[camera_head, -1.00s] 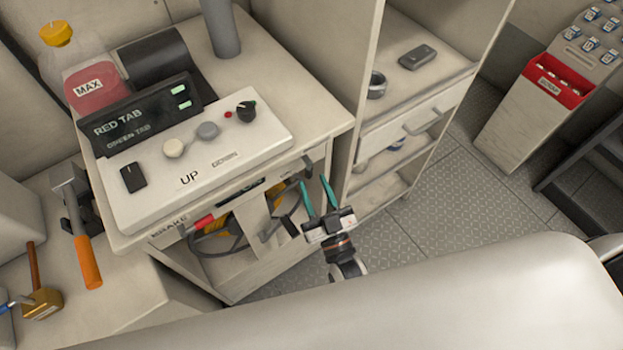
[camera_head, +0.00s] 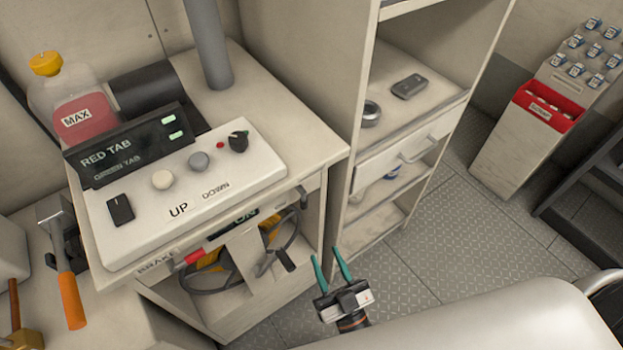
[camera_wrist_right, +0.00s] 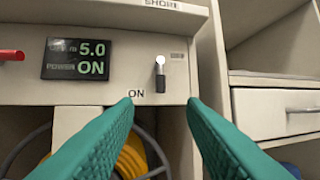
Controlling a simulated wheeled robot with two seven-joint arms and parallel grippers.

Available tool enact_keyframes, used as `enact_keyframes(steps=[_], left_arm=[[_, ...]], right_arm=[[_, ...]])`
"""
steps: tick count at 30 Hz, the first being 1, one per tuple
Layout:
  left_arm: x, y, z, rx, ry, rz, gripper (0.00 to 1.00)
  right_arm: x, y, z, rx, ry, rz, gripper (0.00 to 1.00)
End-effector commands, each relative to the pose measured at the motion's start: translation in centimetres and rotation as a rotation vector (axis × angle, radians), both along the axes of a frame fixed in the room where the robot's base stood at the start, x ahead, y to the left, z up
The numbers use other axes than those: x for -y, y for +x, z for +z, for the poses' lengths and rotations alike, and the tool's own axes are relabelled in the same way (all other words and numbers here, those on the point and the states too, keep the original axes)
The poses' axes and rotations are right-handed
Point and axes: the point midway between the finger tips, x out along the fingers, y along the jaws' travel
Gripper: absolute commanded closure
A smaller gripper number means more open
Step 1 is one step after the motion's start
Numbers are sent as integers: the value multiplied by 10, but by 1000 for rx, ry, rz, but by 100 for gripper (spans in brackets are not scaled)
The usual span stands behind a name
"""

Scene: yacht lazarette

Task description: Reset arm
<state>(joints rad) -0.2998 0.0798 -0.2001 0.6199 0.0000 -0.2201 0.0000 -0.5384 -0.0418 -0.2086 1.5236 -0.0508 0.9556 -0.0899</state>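My right gripper (camera_head: 331,271) is low in the middle of the head view, in front of the bench's open lower compartment. Its two teal fingers are apart with nothing between them. In the right wrist view the open fingers (camera_wrist_right: 160,120) point at the panel under the bench top. That panel carries a display (camera_wrist_right: 77,59) reading 5.0 and POWER ON. My left gripper is not in view.
On the bench stand a white control box (camera_head: 200,180), a RED TAB display (camera_head: 125,145) and a jug of red liquid (camera_head: 72,115). A hammer (camera_head: 65,270) lies at left. A shelf unit (camera_head: 345,200) stands right of the bench. Open floor (camera_head: 450,220) lies beyond it.

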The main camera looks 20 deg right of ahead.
Motion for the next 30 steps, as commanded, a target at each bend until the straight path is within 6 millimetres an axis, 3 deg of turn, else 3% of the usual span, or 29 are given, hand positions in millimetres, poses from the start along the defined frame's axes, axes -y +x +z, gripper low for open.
enact_keyframes(steps=[5, 8, 11, 16, 20, 24, 27, 30], left_arm=[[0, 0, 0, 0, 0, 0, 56], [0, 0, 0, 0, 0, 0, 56], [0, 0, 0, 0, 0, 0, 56], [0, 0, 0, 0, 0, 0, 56], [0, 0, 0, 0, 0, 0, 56], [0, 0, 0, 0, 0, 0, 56], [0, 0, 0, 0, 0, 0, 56], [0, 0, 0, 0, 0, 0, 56]], right_arm=[[0, 0, -1, -4, -1, 1, 63], [-1, 2, -18, -57, -11, 10, 63], [-2, 2, -62, -204, -42, 31, 63], [6, -19, -183, -612, -126, 77, 63], [25, -62, -271, -947, -195, 93, 63], [58, -127, -346, -1302, -265, 88, 63], [82, -176, -379, -1520, -308, 75, 63], [102, -215, -397, -1685, -339, 60, 63]])
